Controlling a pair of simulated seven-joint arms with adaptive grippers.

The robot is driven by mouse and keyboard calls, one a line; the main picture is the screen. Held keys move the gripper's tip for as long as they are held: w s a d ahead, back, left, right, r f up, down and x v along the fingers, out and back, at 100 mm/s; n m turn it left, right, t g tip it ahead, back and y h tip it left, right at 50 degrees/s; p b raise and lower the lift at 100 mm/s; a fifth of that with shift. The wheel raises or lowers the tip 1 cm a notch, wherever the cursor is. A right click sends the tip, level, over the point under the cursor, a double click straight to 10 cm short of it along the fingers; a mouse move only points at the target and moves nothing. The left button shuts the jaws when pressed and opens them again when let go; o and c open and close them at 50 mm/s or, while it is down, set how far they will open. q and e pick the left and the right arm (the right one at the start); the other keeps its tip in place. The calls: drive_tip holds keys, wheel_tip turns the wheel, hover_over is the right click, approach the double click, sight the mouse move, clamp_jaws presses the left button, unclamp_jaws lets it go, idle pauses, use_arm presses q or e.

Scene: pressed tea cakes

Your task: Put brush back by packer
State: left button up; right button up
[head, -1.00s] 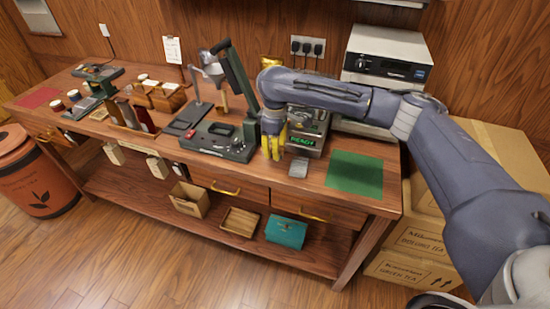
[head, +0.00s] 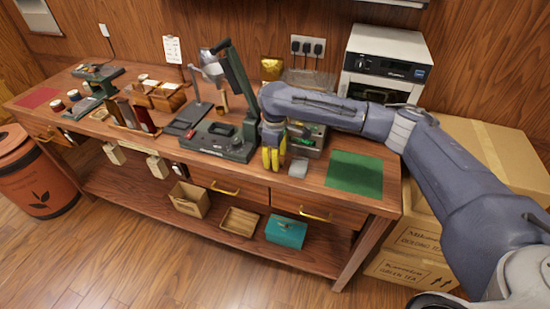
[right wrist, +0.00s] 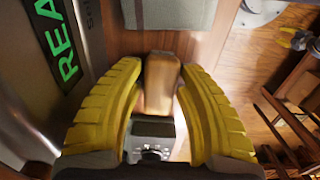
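My right gripper (head: 273,158) has yellow fingers and points down at the bench, just right of the green press base. In the right wrist view its fingers (right wrist: 160,67) stand on both sides of a brown wooden piece (right wrist: 162,80), which looks like the brush handle. Whether they touch it on both sides is unclear. A grey part (right wrist: 150,130) shows below it; bristles cannot be made out. The silver packer (head: 306,136) with a green lit display stands right behind the gripper, partly covered by my arm. My left gripper is not in view.
The green press (head: 228,135) stands close on the left. A small grey pad (head: 299,168) lies right of the gripper, then a green mat (head: 354,175) that is bare. A white oven-like machine (head: 385,62) stands behind. Drawers line the bench front.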

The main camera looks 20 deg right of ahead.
drive_tip(key=shift+o, duration=1)
wheel_tip(320, 180, up, 12)
drive_tip(key=shift+r, duration=0.2)
